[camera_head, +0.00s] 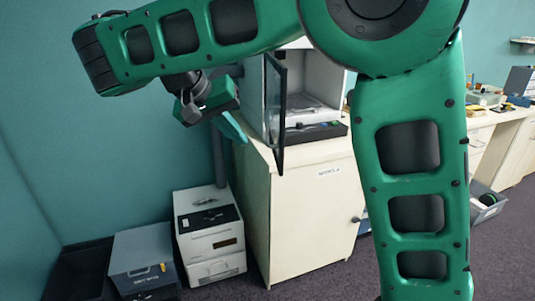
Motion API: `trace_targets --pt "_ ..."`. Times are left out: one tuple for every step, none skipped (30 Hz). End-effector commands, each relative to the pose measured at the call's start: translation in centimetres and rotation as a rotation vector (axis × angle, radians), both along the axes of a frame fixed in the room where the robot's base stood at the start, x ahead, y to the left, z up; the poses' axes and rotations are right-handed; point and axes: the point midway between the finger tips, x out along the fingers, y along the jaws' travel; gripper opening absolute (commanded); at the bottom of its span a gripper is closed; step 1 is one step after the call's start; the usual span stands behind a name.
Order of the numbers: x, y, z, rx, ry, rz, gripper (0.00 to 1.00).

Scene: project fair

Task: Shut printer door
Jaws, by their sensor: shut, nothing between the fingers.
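The printer (254,90) is a pale box standing on a cream cabinet, partly hidden behind my arm. Its dark glass door (276,112) stands open, swung out toward me and seen nearly edge-on. Through the opening a build plate (310,112) shows inside, with a dark control strip at the front. My gripper (242,138) is shut and empty, with its green fingers just left of the door. In the picture a small gap shows between the fingertips and the door; I cannot tell the depth between them.
The cream cabinet (315,215) stands on the dark carpet. A white machine (209,235) and a grey box (143,262) sit on the floor to its left. A cluttered workbench (497,115) runs along the right. The teal wall is close on the left.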

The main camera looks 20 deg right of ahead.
Motion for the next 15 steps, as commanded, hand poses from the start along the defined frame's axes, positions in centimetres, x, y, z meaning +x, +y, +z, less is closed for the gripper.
trace_targets --pt "0.1 -0.3 -0.2 0.000 0.000 -0.002 0.00" --pt "0.2 -0.4 -0.4 -0.001 0.000 -0.003 0.00" --pt "0.2 -0.5 -0.5 0.000 0.000 -0.002 0.00" --pt "0.3 -0.6 -0.6 -0.001 0.000 -0.003 0.00" --pt "0.3 -0.7 -0.8 0.000 0.001 -0.002 0.00" --pt "0.3 -0.8 -1.0 0.000 0.001 -0.003 0.00" --pt "0.3 -0.9 -1.1 0.000 0.001 -0.003 0.00" --pt "0.4 -1.0 -1.2 0.001 0.000 -0.004 0.00" --pt "0.4 -1.1 -1.3 0.001 0.000 -0.002 0.00" --pt "0.5 -1.2 -1.5 0.001 0.000 -0.002 0.00" --pt "0.6 -1.6 -2.0 -0.001 0.001 -0.002 0.00" --pt "0.8 -2.1 -2.6 -0.003 0.001 -0.001 0.00" --pt "0.9 -2.4 -3.1 -0.002 0.001 -0.002 0.00" --pt "1.0 -2.7 -3.6 -0.001 0.002 -0.003 0.00" --pt "1.2 -3.1 -4.2 -0.002 0.001 -0.002 0.00"
